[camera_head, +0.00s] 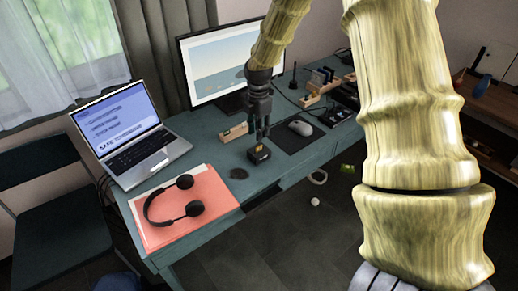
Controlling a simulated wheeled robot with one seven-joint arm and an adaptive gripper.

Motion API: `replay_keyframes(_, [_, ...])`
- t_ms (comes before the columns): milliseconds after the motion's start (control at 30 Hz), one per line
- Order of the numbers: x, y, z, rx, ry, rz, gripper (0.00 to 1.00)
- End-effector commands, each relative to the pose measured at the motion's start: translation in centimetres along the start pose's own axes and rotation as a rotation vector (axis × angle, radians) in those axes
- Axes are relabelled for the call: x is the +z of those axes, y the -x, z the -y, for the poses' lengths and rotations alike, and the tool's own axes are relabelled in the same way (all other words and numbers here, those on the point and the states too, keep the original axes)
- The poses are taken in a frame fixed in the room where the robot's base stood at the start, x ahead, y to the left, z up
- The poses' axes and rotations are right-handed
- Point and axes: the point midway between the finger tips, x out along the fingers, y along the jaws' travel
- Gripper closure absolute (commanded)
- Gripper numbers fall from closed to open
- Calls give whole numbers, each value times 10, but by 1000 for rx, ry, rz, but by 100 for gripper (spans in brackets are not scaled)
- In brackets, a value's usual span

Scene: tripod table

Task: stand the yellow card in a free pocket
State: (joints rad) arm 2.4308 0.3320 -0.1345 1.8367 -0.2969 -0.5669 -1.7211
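My gripper (262,139) points down over the right part of the desk, just above a small dark block (258,155). A small yellow patch (260,149) shows on top of this block, right below the fingertips. It may be the yellow card, but it is too small to be sure. I cannot tell whether the fingers touch it or how far apart they are. A wooden rack (309,100) stands at the back right, with blue card-like pieces (321,76) beside it. Its pockets are too small to make out.
A wooden block (233,132) stands left of my gripper. A mouse (300,128) lies on a dark mat to the right. A monitor (225,65) stands behind; a laptop (125,130) and headphones (175,205) on a red folder (205,185) are left. A yellow-green item (347,168) lies on the floor.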

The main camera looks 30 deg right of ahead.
Motion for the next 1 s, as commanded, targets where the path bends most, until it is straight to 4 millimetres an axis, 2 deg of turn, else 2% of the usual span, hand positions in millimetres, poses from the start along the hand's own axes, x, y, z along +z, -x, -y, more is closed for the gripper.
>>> replay_keyframes(133, [0,-16,-1,-1,2,1,72])
replay_keyframes(467, [2,-32,1,-2,-1,1,72])
replay_keyframes(800, [3,-67,2,-2,-3,0,72])
replay_keyframes(1000, [3,-75,2,1,-3,1,72])
